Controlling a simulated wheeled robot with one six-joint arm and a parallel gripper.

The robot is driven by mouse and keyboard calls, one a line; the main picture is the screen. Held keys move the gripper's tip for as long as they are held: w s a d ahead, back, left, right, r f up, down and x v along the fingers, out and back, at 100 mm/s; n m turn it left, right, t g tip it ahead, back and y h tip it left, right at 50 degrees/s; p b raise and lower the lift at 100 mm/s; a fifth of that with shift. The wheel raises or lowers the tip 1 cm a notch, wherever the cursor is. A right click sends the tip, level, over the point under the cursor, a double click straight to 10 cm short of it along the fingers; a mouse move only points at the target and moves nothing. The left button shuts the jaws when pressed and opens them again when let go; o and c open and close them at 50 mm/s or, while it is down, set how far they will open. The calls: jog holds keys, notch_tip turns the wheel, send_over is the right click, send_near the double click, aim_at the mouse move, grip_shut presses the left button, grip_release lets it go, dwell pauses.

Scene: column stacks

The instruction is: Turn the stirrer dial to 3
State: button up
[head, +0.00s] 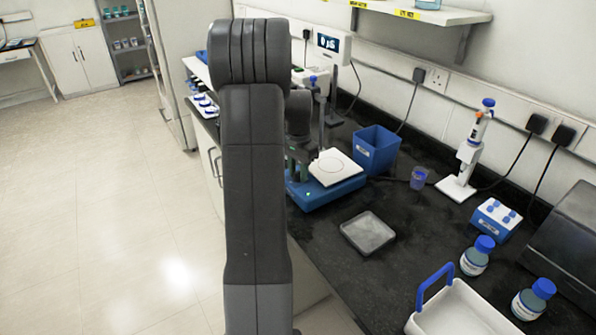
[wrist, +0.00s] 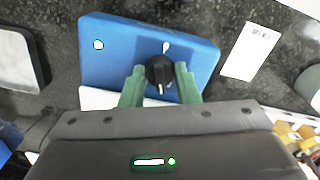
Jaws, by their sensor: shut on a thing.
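The stirrer (head: 333,189) is a blue box with a white square top plate (head: 336,167), standing on the black bench beside my arm in the head view. In the wrist view its blue front (wrist: 112,66) shows a black round dial (wrist: 158,71) with a white pointer line, a white mark above the dial and a lit green-white spot at left. My gripper (wrist: 160,84) has green fingers, one on each side of the dial, and is shut on it. The dial's numbers cannot be read. In the head view my arm hides the dial and most of the gripper.
A blue bin (head: 376,150) stands behind the stirrer, and a grey square tray (head: 368,233) lies in front. A pipette stand (head: 458,187), blue-capped bottles (head: 476,256) and a white tray with a blue handle (head: 463,310) are further right. Bare bench lies between them.

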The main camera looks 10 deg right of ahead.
jog(key=m, duration=0.4)
jog(key=shift+m, duration=2.9)
jog(key=o, duration=1)
jog(key=shift+c, duration=0.2)
notch_tip(320, 180, up, 14)
jog(key=b, duration=0.1)
jog(key=shift+f, duration=0.1)
